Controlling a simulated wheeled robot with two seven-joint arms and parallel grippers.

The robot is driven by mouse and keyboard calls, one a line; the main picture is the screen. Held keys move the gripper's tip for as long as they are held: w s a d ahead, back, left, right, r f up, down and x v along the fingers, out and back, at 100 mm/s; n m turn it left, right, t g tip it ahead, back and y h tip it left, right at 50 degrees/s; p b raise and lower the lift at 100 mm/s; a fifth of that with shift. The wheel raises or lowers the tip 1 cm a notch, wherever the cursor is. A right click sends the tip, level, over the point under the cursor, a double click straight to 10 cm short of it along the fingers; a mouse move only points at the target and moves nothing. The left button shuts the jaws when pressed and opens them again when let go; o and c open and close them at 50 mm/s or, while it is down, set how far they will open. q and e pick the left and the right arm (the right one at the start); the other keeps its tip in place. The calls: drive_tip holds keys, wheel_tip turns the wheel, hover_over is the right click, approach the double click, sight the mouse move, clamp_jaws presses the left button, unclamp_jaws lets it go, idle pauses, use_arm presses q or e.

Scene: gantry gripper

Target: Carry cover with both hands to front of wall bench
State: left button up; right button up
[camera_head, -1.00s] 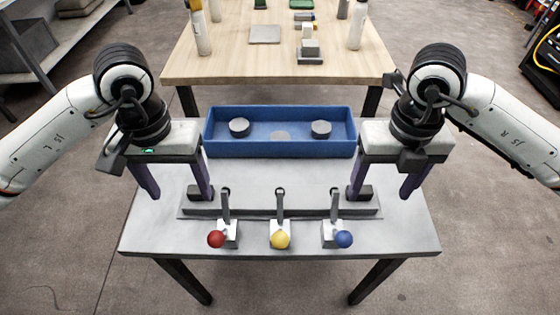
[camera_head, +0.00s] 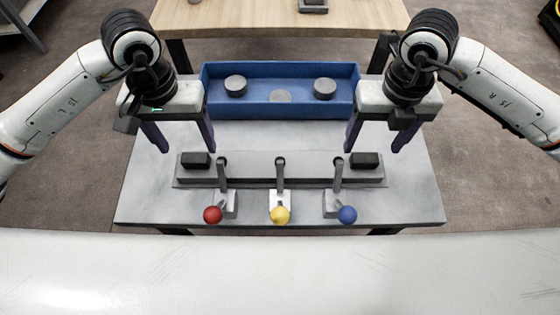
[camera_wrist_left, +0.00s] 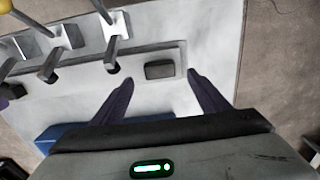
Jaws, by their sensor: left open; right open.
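A long flat grey plate with a raised bar (camera_head: 262,173), possibly the cover, lies on a grey table (camera_head: 140,200). A black block stands at each end of the bar: a left block (camera_head: 196,160) and a right block (camera_head: 365,160). My left gripper (camera_head: 182,146) is open and empty, just behind the left block. In the left wrist view its spread fingers (camera_wrist_left: 158,80) point at the black block (camera_wrist_left: 160,70), which lies beyond the tips. My right gripper (camera_head: 375,149) is open and empty, just behind the right block. A wooden table (camera_head: 240,18), possibly the wall bench, stands behind.
Three levers with red (camera_head: 213,214), yellow (camera_head: 280,215) and blue (camera_head: 347,214) knobs stand along the bar's front. A blue tray (camera_head: 280,110) with grey discs lies at the table's back. A pale scratched surface (camera_head: 280,270) fills the lower edge. Floor shows at both sides.

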sight(194, 157)
use_arm(q)
drive_tip(key=shift+f, duration=2.7)
use_arm(e)
drive_tip(key=shift+f, duration=2.7)
use_arm(q)
drive_tip(key=shift+c, duration=0.5)
use_arm(e)
drive_tip(key=shift+c, duration=0.5)
use_arm(q)
drive_tip(key=c, duration=1.5)
use_arm(e)
drive_tip(key=c, duration=1.5)
use_arm(q)
drive_tip(key=shift+w+r, duration=0.1)
use_arm(e)
drive_tip(key=shift+w+r, duration=0.1)
